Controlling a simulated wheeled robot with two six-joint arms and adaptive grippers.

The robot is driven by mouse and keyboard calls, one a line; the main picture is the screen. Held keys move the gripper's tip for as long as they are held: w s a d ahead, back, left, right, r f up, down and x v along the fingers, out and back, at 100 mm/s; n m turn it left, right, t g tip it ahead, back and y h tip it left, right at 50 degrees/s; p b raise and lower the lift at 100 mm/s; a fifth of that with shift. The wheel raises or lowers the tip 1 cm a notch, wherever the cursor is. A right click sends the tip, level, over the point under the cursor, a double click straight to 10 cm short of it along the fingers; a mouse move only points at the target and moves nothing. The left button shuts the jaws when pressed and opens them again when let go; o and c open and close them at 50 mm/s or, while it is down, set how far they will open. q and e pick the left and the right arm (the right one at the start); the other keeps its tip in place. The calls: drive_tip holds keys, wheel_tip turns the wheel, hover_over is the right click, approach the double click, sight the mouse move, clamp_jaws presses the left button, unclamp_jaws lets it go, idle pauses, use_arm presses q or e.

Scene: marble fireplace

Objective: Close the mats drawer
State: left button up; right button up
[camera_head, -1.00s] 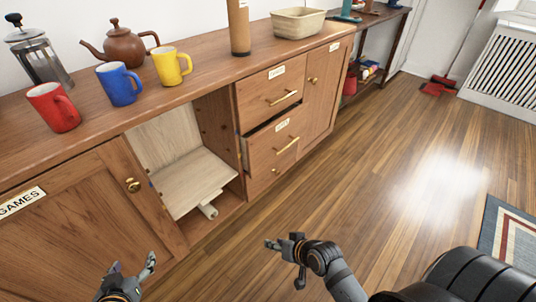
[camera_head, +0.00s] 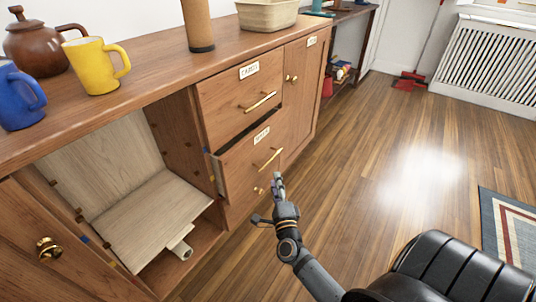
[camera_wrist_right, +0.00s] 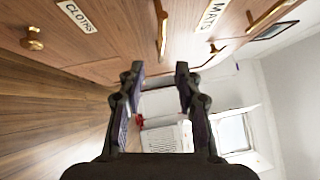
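The mats drawer (camera_head: 238,172) is the lower wooden drawer in the head view. It stands slightly out of the cabinet, with a dark gap along its top. Its brass bar handle (camera_head: 269,159) sits below the label (camera_head: 261,136), which reads MATS in the right wrist view (camera_wrist_right: 212,14). My right gripper (camera_head: 278,180) is just in front of and below that handle, apparently apart from it. In the right wrist view its two fingers (camera_wrist_right: 159,75) are spread with nothing between them. My left gripper is out of view.
A closed-looking drawer (camera_head: 225,97) lies above, and a cupboard door (camera_head: 303,90) is beside it. An open compartment (camera_head: 160,225) is left of the drawers. Mugs, a teapot (camera_head: 38,42) and a basket (camera_head: 268,14) stand on top.

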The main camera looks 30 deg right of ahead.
sight(271, 158)
drive_tip(key=b+x, duration=0.1)
drive_tip(key=x, duration=0.9)
drive_tip(key=shift+r+b, duration=0.15)
drive_tip(key=shift+b, duration=0.15)
clamp_jaws()
